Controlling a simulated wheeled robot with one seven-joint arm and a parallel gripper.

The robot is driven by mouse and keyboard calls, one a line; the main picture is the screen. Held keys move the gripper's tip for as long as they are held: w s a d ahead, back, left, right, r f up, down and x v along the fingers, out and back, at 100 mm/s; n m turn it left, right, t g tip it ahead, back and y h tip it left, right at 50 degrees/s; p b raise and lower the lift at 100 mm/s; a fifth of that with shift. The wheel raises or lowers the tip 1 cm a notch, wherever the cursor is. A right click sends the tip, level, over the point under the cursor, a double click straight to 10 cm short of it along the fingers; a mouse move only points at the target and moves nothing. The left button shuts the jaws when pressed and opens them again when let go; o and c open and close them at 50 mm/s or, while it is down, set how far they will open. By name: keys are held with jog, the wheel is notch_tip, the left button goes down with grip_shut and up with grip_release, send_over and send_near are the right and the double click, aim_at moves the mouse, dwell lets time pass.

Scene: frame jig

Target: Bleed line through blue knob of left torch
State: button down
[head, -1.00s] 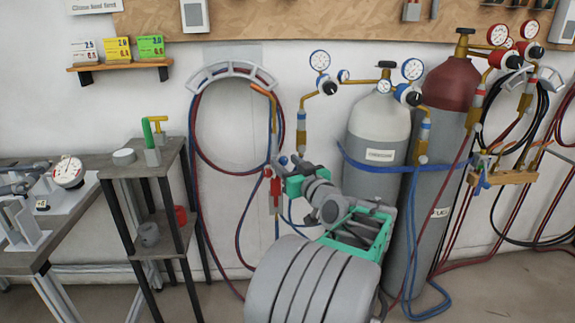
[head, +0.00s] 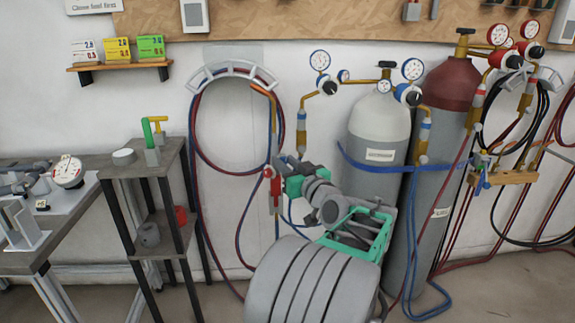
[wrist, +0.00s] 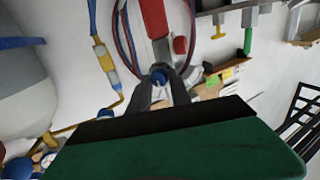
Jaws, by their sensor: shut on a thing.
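The left torch hangs against the wall below the hose rack, with a red section (head: 276,191) showing just left of my gripper. In the wrist view, its red body (wrist: 153,18) points down to a grey end. Its blue knob (wrist: 158,75) sits between the two dark fingertips of my gripper (wrist: 160,84), which is shut on it. In the head view, my gripper (head: 282,166) is at the torch, and its fingers hide the knob.
A grey cylinder (head: 380,125) and a dark red-topped cylinder (head: 452,90) stand to the right, strapped, with gauges and hoses. A second torch set (head: 485,165) hangs at far right. A small stand (head: 150,170) is at left. Looped hoses (head: 197,140) hang close to my gripper.

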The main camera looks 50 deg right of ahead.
jog(key=shift+f+b, duration=0.2)
jog(key=shift+b, duration=0.15)
jog(key=shift+f+n+t+b, duration=0.15)
jog(key=shift+n+t+b, duration=0.7)
jog(key=shift+n+b, duration=2.6)
jog(key=shift+f+n+t+b, duration=0.1)
jog(key=shift+n+t+b, duration=0.9)
jog(key=shift+b, duration=4.65)
jog(key=shift+n+y, duration=0.3)
jog(key=shift+n, duration=0.15)
jog(key=c, duration=1.2)
grip_release()
jog(key=shift+s, duration=0.1)
